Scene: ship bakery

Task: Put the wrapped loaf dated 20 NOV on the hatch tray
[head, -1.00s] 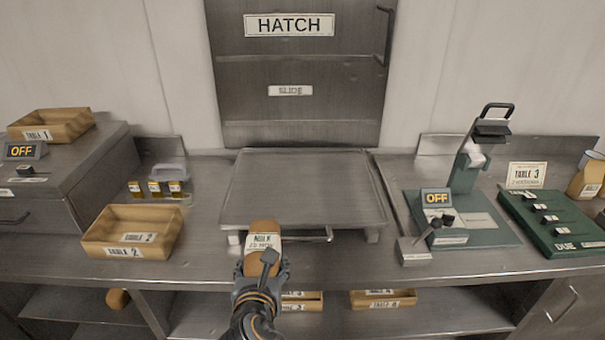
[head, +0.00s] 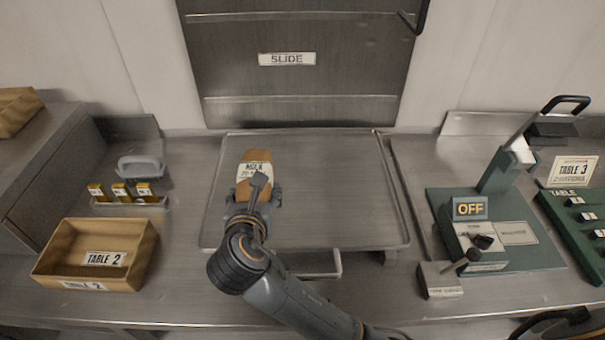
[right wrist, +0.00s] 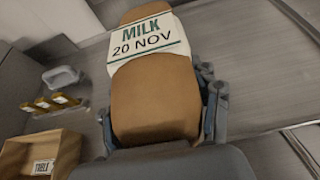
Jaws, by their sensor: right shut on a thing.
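The wrapped loaf (head: 258,160) is brown with a white label. In the right wrist view the label on the loaf (right wrist: 155,100) reads MILK, 20 NOV. My right gripper (head: 257,192) is shut on the near part of the loaf, with a finger on each side. The hatch tray (head: 345,205) is a flat grey metal tray in front of the hatch. The loaf is over the left part of the tray. I cannot tell whether it touches the surface. My left gripper is not in view.
A wooden TABLE 2 crate (head: 62,250) stands left of the tray, with a rack of small yellow-tagged blocks (head: 125,195) behind it. A green press (head: 500,225) marked OFF stands to the right. The tray's middle and right are clear.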

